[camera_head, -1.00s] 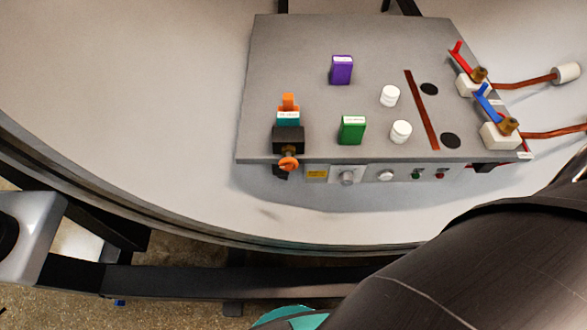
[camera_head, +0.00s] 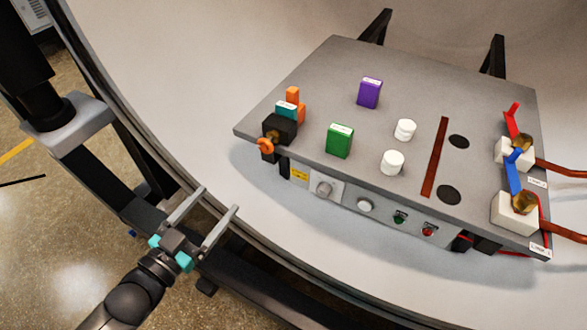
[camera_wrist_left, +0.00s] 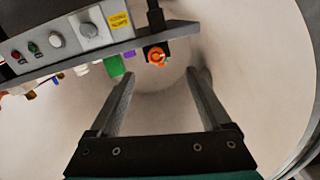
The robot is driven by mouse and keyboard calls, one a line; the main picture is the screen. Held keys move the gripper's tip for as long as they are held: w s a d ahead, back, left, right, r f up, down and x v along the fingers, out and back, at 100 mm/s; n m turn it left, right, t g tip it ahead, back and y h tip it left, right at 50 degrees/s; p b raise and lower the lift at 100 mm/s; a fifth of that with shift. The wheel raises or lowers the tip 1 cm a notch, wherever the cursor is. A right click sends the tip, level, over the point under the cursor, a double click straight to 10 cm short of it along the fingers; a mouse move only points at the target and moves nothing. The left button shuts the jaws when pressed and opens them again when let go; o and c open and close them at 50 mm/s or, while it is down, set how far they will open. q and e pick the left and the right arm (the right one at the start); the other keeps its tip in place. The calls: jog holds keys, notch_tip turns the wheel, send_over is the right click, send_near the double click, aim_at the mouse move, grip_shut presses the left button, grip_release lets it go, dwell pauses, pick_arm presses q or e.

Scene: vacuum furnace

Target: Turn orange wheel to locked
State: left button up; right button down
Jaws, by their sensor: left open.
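The small orange wheel (camera_head: 265,146) sits on the front of a black block (camera_head: 279,127) at the near left corner of the grey panel. An orange piece and a teal piece stand behind the block. The wheel also shows in the left wrist view (camera_wrist_left: 156,56), beyond the fingers and slightly left of their middle. My left gripper (camera_head: 219,198) is open and empty, outside the furnace rim, below and left of the wheel and apart from it. Its two fingers also show in the left wrist view (camera_wrist_left: 163,78). My right gripper is not in view.
The grey panel (camera_head: 300,85) carries a purple box (camera_head: 369,93), a green box (camera_head: 340,141), white cylinders (camera_head: 405,130), and red and blue (camera_head: 514,172) levers at right. Knobs and buttons line its front face. The curved furnace rim (camera_head: 160,165) lies between my left gripper and the panel.

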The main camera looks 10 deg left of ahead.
pick_arm(q)
jog(key=d+r, duration=0.1)
jog(key=b, duration=0.1)
send_near(264, 148)
jog(key=b+x, duration=0.1)
jog(key=x, duration=0.5)
jog(key=shift+w+f+b, duration=0.1)
jog(key=shift+w+b, duration=0.25)
jog(key=shift+w+d, duration=0.2)
jog(key=shift+w, duration=0.4)
jog(key=shift+w+d, duration=0.1)
jog(key=shift+w, duration=0.1)
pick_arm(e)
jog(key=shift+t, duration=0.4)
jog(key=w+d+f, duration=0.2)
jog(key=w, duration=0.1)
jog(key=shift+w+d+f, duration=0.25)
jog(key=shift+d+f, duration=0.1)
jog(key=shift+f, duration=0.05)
pick_arm(q)
grip_shut()
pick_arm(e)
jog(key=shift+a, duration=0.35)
